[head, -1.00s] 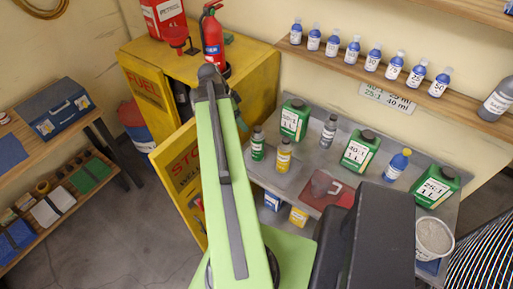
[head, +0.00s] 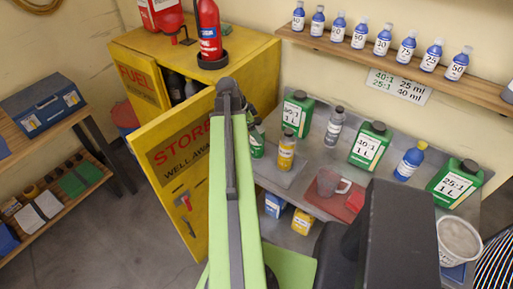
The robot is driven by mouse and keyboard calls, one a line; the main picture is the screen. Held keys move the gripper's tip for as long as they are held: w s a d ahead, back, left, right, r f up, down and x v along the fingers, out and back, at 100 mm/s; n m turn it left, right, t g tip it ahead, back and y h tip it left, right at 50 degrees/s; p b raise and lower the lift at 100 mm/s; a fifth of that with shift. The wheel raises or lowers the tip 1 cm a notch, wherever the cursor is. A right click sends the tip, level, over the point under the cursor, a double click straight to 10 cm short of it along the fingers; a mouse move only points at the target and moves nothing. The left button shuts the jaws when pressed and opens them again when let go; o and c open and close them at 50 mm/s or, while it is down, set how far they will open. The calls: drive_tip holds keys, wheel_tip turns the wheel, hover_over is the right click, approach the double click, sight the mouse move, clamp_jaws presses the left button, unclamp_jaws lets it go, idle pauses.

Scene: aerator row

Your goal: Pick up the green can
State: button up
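Three green cans with black caps and white labels stand upright on the grey bench: a left one marked 50:1 (head: 297,113), a middle one marked 40:1 (head: 370,146), and a right one marked 25:1 (head: 455,183). A small green bottle (head: 257,143) stands left of them, partly behind my arm. My green arm runs up the middle of the picture, its top end in front of the yellow cabinet and left of the left can. My gripper's fingers do not show; a dark part just right of the arm's top is too hidden to make out.
A yellow bottle (head: 286,154), a grey bottle (head: 334,127), a clear jug (head: 328,183) and a blue bottle (head: 409,162) stand among the cans. A white tub (head: 459,241) is at the right. The yellow cabinet's open door (head: 184,170) is left of my arm. A bottle shelf (head: 400,62) hangs above.

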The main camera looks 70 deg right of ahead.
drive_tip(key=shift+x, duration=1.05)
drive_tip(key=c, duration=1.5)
